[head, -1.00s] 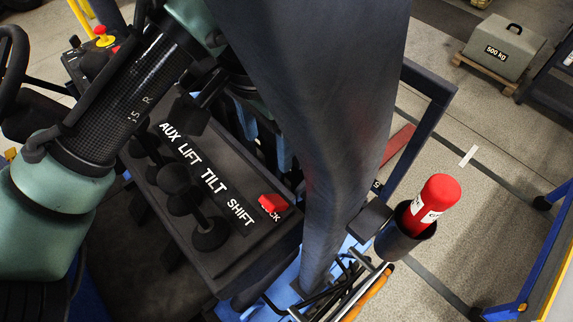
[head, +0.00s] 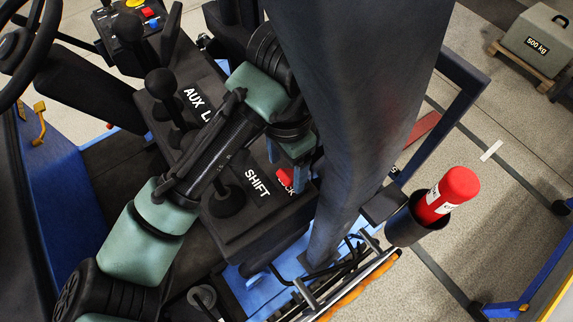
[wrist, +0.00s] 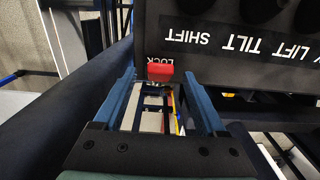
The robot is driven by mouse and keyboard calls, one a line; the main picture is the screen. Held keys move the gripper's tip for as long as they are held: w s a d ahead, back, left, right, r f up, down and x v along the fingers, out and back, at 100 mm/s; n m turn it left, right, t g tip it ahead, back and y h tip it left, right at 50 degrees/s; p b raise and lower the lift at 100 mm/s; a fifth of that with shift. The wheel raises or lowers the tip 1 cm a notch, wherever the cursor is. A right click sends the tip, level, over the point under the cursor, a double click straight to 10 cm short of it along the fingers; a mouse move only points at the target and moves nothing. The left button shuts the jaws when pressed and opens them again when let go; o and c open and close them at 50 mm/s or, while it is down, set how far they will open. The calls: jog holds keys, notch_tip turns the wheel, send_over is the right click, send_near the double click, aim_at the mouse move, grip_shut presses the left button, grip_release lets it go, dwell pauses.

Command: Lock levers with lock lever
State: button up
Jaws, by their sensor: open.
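The red lock lever (head: 285,176) sits at the right end of the dark lever panel (head: 245,230), at the LOCK label. In the wrist view the red lever (wrist: 160,72) lies between the fingertips, with a gap on each side. My gripper (wrist: 159,80) is open, its blue fingers to the left and right of the lever. In the head view my gripper (head: 289,163) is just above the lever and partly hides it and its label. I cannot tell how far the fingertips reach down beside it. The black-knobbed levers (head: 160,83) stand along the AUX, LIFT, TILT, SHIFT row.
A thick dark post (head: 345,110) rises close to the right of my gripper. A red cylinder (head: 452,195) sits in a black holder beyond it. A steering wheel (head: 28,50) is at top left. A grey 500 kg weight (head: 538,42) stands on a pallet at top right.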

jog(key=shift+f, duration=0.65)
grip_shut()
